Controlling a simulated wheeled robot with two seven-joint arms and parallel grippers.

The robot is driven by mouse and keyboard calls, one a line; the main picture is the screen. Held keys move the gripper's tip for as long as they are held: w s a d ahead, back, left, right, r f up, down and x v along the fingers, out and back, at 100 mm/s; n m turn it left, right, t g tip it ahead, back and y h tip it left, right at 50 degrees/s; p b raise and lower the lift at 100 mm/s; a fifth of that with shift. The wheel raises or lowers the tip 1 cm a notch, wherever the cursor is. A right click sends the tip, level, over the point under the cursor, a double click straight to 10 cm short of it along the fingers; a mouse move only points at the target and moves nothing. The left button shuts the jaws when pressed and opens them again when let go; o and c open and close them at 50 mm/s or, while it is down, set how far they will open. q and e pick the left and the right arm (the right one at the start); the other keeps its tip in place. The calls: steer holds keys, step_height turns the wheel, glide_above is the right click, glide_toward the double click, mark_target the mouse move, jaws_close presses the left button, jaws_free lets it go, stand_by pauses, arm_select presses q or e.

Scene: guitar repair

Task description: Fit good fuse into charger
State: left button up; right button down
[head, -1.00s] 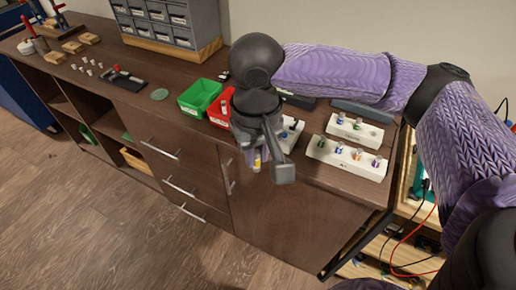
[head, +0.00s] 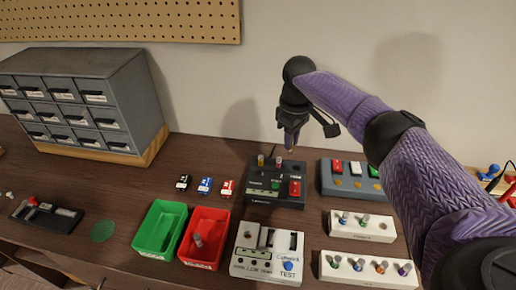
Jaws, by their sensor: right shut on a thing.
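My right gripper (head: 291,143) is above the back of a black box (head: 262,197), pointing down, shut on a small piece that looks like the fuse. The fingers hide most of this piece, and only a bit shows below them. The black box, which I take for the charger, has a red switch (head: 295,188) and two small upright cylinders (head: 261,160) at its back left. The gripper is over its back right part and appears apart from it. The box's label is too small to read. My left gripper is not in view.
A green bin (head: 150,244) looks empty; a red bin (head: 188,257) holds one small cylinder (head: 198,240). A white tester (head: 246,267), two white racks (head: 346,232) with small cylinders and a blue-grey box (head: 333,185) stand around. Three small cars (head: 205,185) lie left. A drawer cabinet (head: 140,90) stands behind.

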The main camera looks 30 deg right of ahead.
steer(key=shift+n, duration=0.3)
steer(key=f+b, duration=0.1)
steer(key=d+f+b, duration=0.1)
steer(key=f+b, duration=0.1)
steer(key=d+f+b, duration=0.1)
steer(key=f, duration=0.1)
steer(key=shift+s+d, duration=0.2)
steer(key=shift+s, duration=0.15)
steer(key=shift+f+b, duration=0.2)
steer(key=shift+b, duration=0.1)
steer(key=shift+r, duration=0.15)
steer(key=shift+p, duration=0.35)
steer(key=shift+p, duration=0.6)
steer(key=shift+f, duration=0.35)
